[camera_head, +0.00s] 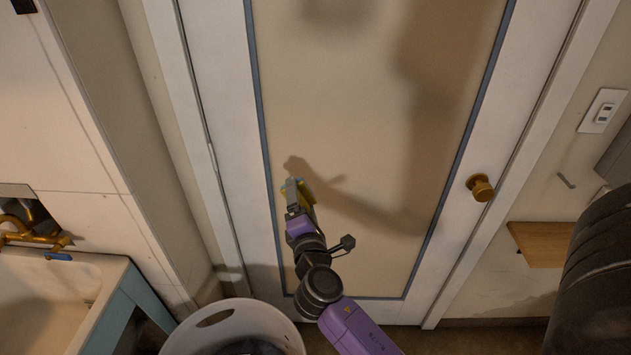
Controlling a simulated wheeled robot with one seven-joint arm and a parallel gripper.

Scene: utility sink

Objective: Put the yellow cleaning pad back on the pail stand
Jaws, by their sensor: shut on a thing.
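My gripper (293,187) is raised in front of the door, near the middle of the head camera view. It is shut on the yellow cleaning pad (308,190), which shows as a small yellow patch beside the fingers. Most of the pad is hidden behind the gripper. A white pail-like container (261,312) with a handle slot stands below and to the left of my gripper, cut off by the bottom edge. Something dark is inside it. I cannot tell whether a stand is under it.
A closed door (350,100) with a brass knob (481,187) is behind my arm. A sink (60,290) with brass taps (35,232) is at the lower left. A small wooden shelf (540,244) and a large dark rounded object (597,275) are at the right.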

